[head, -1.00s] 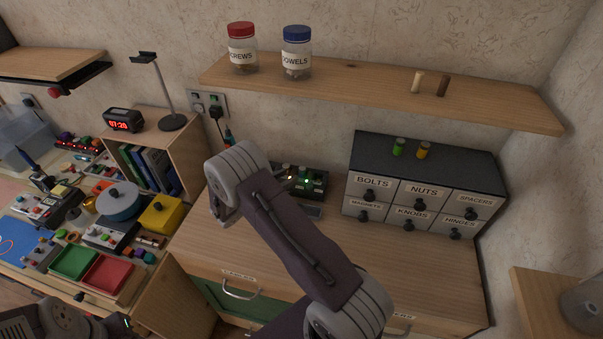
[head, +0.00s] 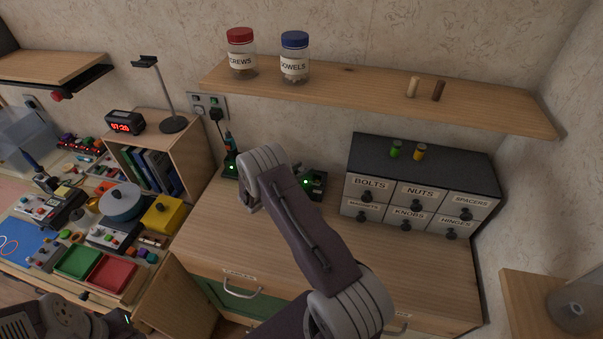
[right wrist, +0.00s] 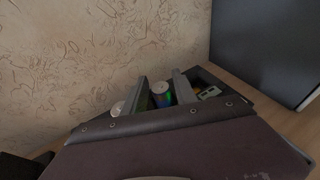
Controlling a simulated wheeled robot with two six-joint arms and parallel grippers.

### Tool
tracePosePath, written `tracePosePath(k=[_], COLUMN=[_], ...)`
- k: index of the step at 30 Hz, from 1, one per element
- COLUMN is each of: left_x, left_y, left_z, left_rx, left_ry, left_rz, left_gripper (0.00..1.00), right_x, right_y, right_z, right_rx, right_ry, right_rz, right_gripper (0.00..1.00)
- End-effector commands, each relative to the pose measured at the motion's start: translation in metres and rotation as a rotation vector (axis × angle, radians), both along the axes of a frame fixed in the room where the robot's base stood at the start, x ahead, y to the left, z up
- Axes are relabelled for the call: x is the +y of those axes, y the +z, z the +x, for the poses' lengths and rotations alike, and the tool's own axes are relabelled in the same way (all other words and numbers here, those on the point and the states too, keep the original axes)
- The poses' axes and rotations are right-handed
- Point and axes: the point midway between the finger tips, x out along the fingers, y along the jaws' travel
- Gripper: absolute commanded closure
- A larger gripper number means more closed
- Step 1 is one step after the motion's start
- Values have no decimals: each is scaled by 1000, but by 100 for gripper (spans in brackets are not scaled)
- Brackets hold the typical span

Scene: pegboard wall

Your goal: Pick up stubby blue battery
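A short battery (right wrist: 161,97) with a silver top and a blue-green side stands between the two fingers of my right gripper (right wrist: 163,90) in the right wrist view. The fingers are apart, one on each side of it, and a narrow gap shows on its right. Another silver-topped cylinder (right wrist: 118,108) is just left of the fingers. In the head view my right arm hides the fingertips and this battery; it reaches over a dark charger-like unit (head: 314,185) with green lights. My left gripper's fingers do not show.
A drawer cabinet (head: 374,188) stands to the right, with a green battery (head: 395,149) and a yellow battery (head: 419,151) on top. A wall shelf (head: 360,88) with two jars hangs above. The wooden worktop (head: 230,225) is clear in front.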

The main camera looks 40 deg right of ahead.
Motion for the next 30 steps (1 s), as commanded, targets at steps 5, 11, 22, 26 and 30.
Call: tracePosePath(k=[5,11,22,26,30], left_x=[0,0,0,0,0], left_y=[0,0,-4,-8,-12], left_z=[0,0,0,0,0], left_rx=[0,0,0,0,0], left_ry=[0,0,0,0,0], left_rz=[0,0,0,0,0], left_gripper=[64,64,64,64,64], right_x=[0,1,1,1,3], right_y=[0,0,24,47,66], right_z=[0,0,1,-9,-43], right_rx=[0,0,-5,1,1], right_ry=[0,0,1,0,0], right_rz=[0,-1,-1,0,-1], right_gripper=[85,100,100,100,100])
